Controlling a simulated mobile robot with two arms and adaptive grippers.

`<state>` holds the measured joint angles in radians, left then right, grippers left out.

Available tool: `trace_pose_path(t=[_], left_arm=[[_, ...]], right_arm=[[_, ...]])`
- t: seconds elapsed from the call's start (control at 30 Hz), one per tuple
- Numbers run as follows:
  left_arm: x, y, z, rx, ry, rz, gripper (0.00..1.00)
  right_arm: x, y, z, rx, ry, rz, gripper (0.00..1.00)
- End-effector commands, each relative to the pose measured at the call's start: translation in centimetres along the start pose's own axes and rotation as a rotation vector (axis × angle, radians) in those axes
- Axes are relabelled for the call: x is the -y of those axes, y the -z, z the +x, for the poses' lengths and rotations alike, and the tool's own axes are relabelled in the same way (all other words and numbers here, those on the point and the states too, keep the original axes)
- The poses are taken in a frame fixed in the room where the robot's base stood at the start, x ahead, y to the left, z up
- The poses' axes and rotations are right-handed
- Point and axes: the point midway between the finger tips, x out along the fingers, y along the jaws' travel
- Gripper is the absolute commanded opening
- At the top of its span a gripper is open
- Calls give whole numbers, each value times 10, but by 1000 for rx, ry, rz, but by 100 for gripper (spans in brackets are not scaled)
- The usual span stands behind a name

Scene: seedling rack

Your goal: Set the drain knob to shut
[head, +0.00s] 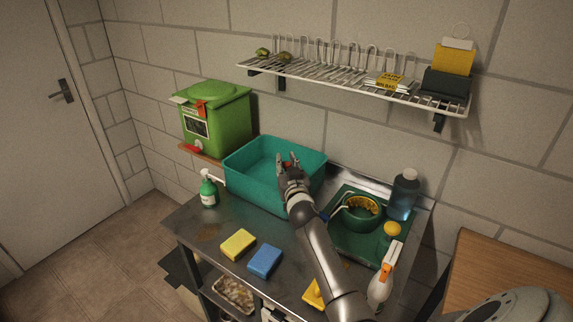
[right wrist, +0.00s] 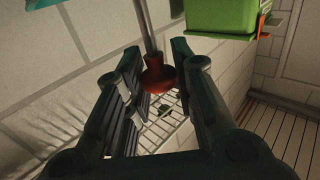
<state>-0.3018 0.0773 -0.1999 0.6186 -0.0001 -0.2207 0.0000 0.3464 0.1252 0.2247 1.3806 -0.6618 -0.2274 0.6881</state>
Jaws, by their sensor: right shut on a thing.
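The drain knob (right wrist: 157,78) is a dark red, rounded cap on a thin grey rod, seen between my right gripper's fingers in the right wrist view. In the head view only a small red bit of it (head: 289,163) shows over the teal basin (head: 247,187). My right gripper (head: 289,160) reaches over the basin and is shut on the knob; its fingers also frame it in the right wrist view (right wrist: 156,62). No marking of the knob's setting can be made out. My left gripper is not in view.
A green bin (head: 216,122) stands left of the basin. A spray bottle (head: 208,190), a yellow sponge (head: 238,244) and a blue sponge (head: 264,261) are on the counter. A wire shelf (head: 330,74) hangs above. A green tray (head: 345,240) with a pot is at right.

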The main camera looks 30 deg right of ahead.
Motion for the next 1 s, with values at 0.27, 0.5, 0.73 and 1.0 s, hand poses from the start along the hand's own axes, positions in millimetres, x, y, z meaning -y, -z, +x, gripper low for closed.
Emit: trace_pose_path(t=[0.27,0.5,0.73,1.0], left_arm=[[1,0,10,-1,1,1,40],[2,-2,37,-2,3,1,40],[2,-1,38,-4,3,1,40],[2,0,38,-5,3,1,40]], right_arm=[[0,-11,0,1,0,1,0],[0,-38,0,0,0,3,0],[0,-41,0,3,0,1,0],[0,-42,-1,6,0,0,40]])
